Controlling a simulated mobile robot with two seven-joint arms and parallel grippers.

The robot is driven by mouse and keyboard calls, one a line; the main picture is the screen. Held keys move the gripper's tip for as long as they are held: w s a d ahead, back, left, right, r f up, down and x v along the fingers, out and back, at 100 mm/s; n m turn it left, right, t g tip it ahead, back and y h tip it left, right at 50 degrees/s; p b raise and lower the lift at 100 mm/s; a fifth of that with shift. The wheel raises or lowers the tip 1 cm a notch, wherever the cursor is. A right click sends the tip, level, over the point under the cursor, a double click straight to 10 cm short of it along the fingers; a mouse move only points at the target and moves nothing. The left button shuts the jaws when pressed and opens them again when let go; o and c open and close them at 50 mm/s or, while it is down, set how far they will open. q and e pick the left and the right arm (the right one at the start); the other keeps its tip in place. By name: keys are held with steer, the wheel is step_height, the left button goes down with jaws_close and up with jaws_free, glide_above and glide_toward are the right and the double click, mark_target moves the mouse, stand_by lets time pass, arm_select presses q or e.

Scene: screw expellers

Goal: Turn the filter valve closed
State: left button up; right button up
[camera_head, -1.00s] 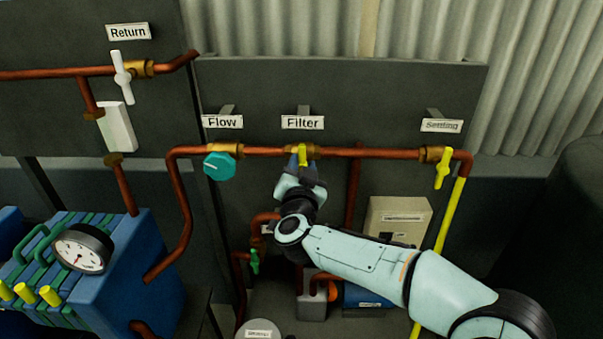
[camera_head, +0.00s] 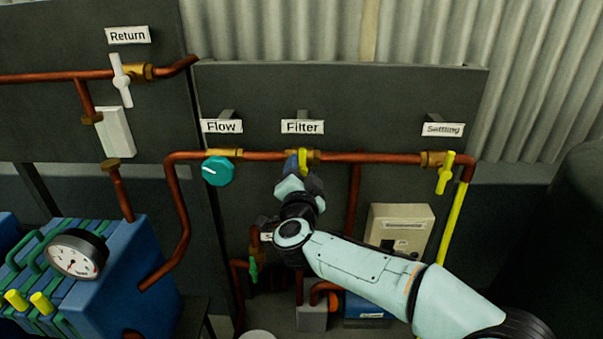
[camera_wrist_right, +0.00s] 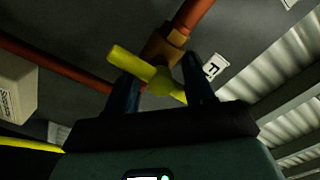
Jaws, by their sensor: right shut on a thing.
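The filter valve has a yellow handle (camera_head: 303,161) on a brass body in the copper pipe, under the "Filter" label (camera_head: 302,127). In the head view the handle looks roughly upright, partly hidden by my gripper. In the right wrist view the yellow handle (camera_wrist_right: 140,64) lies aslant across the space between my fingers, with its brass body (camera_wrist_right: 168,45) behind. My right gripper (camera_head: 298,166) reaches up from below and is shut on the handle; its two dark fingers (camera_wrist_right: 160,85) stand on either side of it. My left gripper is not in view.
A teal flow knob (camera_head: 218,170) sits left on the same pipe (camera_head: 365,158). A yellow settling valve (camera_head: 445,173) is at the right. A white return valve (camera_head: 121,79) is upper left. A beige box (camera_head: 399,228) and a gauge (camera_head: 76,254) are below.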

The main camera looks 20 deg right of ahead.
steer(key=shift+d, duration=0.1)
steer(key=o, duration=1)
steer(key=shift+c, duration=0.2)
steer(key=shift+w+f, duration=0.1)
steer(key=shift+w, duration=0.05)
steer(key=b+v, duration=0.1)
steer(key=v, duration=1.2)
steer(key=shift+b, duration=0.35)
